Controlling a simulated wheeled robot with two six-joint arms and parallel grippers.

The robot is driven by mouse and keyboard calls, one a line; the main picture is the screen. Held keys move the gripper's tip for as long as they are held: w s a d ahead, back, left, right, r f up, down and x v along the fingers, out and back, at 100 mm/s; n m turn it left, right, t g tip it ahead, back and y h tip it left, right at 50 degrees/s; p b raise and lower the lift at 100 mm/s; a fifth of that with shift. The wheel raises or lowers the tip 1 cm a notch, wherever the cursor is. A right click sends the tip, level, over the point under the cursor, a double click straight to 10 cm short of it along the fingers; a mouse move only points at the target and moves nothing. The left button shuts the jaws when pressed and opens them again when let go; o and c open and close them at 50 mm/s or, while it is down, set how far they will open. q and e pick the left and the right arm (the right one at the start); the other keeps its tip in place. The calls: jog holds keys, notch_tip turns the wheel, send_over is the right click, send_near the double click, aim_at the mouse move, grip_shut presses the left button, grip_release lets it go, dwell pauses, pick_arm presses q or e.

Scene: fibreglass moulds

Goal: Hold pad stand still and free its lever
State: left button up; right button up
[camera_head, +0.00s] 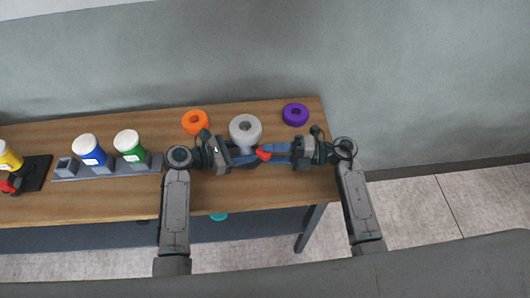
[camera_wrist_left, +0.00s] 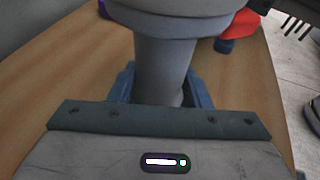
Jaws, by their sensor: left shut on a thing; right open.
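The grey pad stand (camera_head: 245,128) has a wide round top with a hole in it and stands near the middle of the table. My left gripper (camera_head: 242,157) is shut on it, and in the left wrist view its blue fingers (camera_wrist_left: 160,85) lie on either side of the stand's grey column (camera_wrist_left: 163,60). The red lever (camera_head: 263,154) is on the right side of the stand and also shows in the left wrist view (camera_wrist_left: 241,24). My right gripper (camera_head: 272,154) is open, with its fingertips at the lever; whether they touch it I cannot tell. The stand's foot is mostly hidden.
An orange ring (camera_head: 195,122) and a purple ring (camera_head: 295,114) lie behind the stand. To the left, a green-banded cup (camera_head: 131,147) and a blue-banded cup (camera_head: 90,152) stand in a grey rack (camera_head: 66,167). A yellow container (camera_head: 9,157) is at far left. The table (camera_head: 275,193) is clear in front.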

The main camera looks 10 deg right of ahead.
jog(key=d, duration=0.9)
jog(key=shift+s+d, duration=0.25)
jog(key=shift+s, duration=0.15)
pick_arm(q)
jog(key=o, duration=0.9)
jog(key=shift+c, duration=0.2)
jog(key=shift+a, duration=0.1)
